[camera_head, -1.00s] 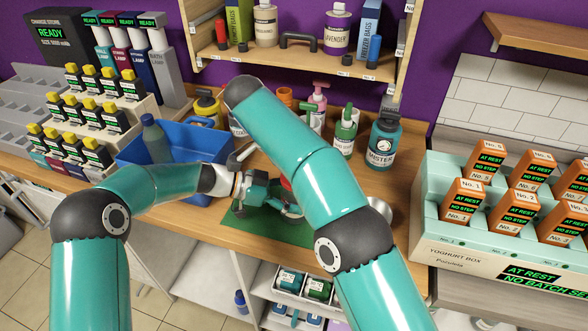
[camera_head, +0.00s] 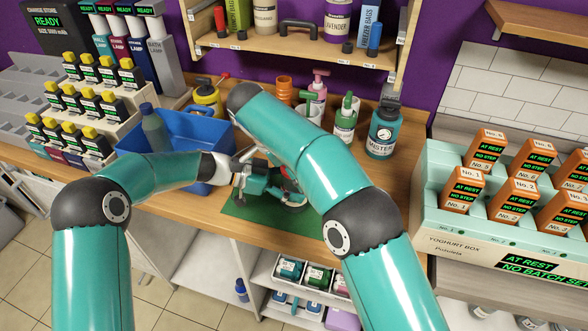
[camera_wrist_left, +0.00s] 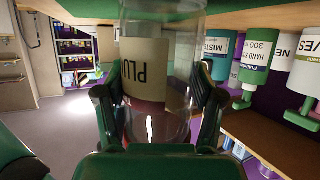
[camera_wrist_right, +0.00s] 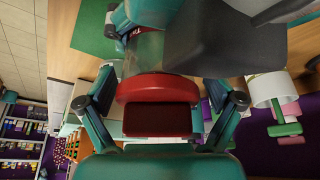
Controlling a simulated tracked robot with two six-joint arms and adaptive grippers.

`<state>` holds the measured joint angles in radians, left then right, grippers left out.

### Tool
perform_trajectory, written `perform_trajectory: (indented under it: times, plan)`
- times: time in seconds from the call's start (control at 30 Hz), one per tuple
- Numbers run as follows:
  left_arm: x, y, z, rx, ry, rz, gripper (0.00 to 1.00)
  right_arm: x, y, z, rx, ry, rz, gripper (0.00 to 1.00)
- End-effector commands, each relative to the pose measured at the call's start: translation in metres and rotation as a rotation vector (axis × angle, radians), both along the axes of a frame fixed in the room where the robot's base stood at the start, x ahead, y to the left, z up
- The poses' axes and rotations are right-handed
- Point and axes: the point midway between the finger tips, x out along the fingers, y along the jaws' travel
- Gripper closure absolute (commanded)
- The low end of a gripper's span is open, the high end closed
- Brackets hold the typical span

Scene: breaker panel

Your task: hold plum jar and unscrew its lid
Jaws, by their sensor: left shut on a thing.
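The plum jar (camera_wrist_left: 150,75) is clear, with a cream label reading "PLU" and a dark red part near its end. In the left wrist view it lies between the fingers of my left gripper (camera_wrist_left: 158,105), which is shut on it. Its red lid (camera_wrist_right: 158,88) shows in the right wrist view between the spread fingers of my right gripper (camera_wrist_right: 160,100). The fingers flank the lid with what look like small gaps, so the gripper appears open. In the head view, my right arm hides much of the jar and right gripper above the green mat (camera_head: 265,216).
A blue bin (camera_head: 205,180) with a bottle stands left of the mat. Pump bottles and a teal bottle (camera_head: 383,133) stand behind. A mint yoghurt box (camera_head: 460,243) with orange cartons is at right. A wooden shelf (camera_head: 290,58) is above.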

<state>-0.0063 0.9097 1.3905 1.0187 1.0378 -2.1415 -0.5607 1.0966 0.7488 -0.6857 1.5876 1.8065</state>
Motion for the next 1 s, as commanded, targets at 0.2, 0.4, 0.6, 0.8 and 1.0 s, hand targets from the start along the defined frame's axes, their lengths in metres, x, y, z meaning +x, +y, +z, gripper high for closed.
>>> perform_trajectory:
  times: [0.2,0.4,0.6,0.8,1.0]
  plan:
    - [0.000,0.000,0.001,-0.002,-0.002,-0.002,0.74,0.000,0.000,0.000,0.000,-0.001,0.000,0.52]
    - [-0.001,-0.001,0.001,-0.002,-0.001,-0.004,0.74,0.001,0.000,0.000,0.001,-0.002,0.001,0.03]
    - [0.000,0.000,0.001,-0.002,-0.001,-0.001,0.74,0.000,0.000,0.000,0.000,-0.001,0.000,0.00]
    - [0.000,0.000,0.001,-0.002,-0.001,0.000,0.74,0.000,0.000,0.001,0.000,-0.001,0.000,0.00]
    - [0.000,0.000,0.001,-0.001,-0.001,0.001,0.74,0.001,0.001,0.014,0.001,-0.003,0.000,0.00]
